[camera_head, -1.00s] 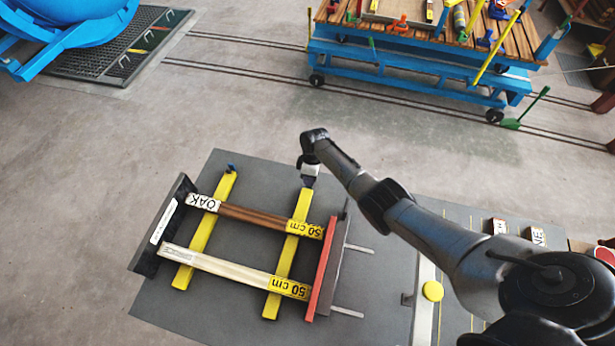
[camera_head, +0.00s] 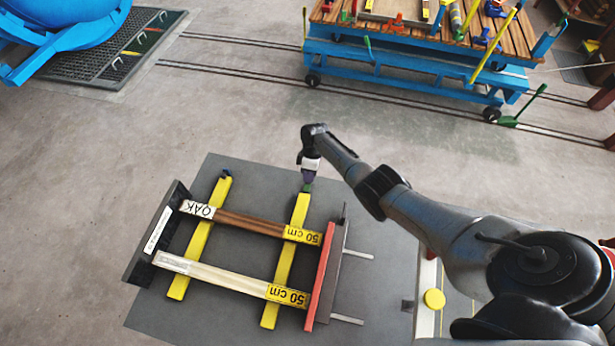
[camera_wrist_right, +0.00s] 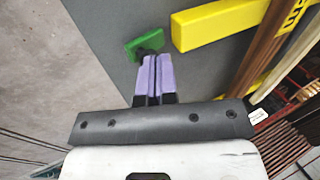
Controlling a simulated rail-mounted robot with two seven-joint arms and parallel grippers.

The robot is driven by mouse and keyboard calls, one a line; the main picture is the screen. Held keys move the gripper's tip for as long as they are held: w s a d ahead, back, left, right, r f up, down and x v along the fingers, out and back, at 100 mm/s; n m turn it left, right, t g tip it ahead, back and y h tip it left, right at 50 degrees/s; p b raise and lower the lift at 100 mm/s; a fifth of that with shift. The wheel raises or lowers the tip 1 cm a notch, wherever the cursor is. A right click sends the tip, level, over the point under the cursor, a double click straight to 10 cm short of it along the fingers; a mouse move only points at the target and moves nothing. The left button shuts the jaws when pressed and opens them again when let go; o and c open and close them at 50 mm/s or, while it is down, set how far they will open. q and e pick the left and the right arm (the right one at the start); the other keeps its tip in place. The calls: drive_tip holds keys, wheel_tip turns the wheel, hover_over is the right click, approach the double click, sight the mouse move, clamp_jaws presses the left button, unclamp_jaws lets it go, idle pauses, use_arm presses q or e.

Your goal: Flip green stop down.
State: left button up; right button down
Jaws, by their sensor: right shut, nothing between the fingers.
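A small green stop (camera_wrist_right: 145,45) shows in the right wrist view, at the end of a yellow bar (camera_wrist_right: 215,24). In the head view it is a small green patch (camera_head: 307,188) at the far end of the right yellow bar (camera_head: 285,262). My right gripper (camera_wrist_right: 154,58) has purple fingers pressed together with nothing between them. Its tips are right beside the green stop and overlap its dark base; I cannot tell whether they touch. In the head view the right gripper (camera_head: 308,179) hangs over the bar's far end. My left gripper is not in view.
An oak strip (camera_head: 250,222) and a pale strip (camera_head: 215,276) lie across the yellow bars. A dark blue stop (camera_head: 226,173) is at the left bar's end. A blue cart (camera_head: 400,70) stands on rails behind, with another green piece (camera_head: 508,121) beside it. Open floor lies between.

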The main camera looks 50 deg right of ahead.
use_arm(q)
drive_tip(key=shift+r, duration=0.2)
use_arm(e)
drive_tip(key=shift+r, duration=0.2)
use_arm(q)
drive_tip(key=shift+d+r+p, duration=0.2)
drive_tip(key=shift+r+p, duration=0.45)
drive_tip(key=shift+p, duration=0.2)
use_arm(e)
drive_tip(key=shift+r, duration=0.6)
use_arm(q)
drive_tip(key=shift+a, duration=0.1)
use_arm(e)
drive_tip(key=shift+d, duration=0.1)
drive_tip(key=shift+w+d+r, duration=0.2)
drive_tip(key=shift+r, duration=0.1)
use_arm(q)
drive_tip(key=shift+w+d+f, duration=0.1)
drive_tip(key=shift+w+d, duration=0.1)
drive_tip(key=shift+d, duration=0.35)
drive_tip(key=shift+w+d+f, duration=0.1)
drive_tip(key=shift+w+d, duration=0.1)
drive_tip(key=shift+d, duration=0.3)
use_arm(e)
drive_tip(key=w+d+r, duration=0.3)
drive_tip(key=d+r, duration=0.2)
drive_tip(key=d, duration=0.1)
drive_tip(key=shift+w+d+r, duration=0.15)
drive_tip(key=shift+w+d, duration=0.05)
drive_tip(key=shift+d, duration=0.1)
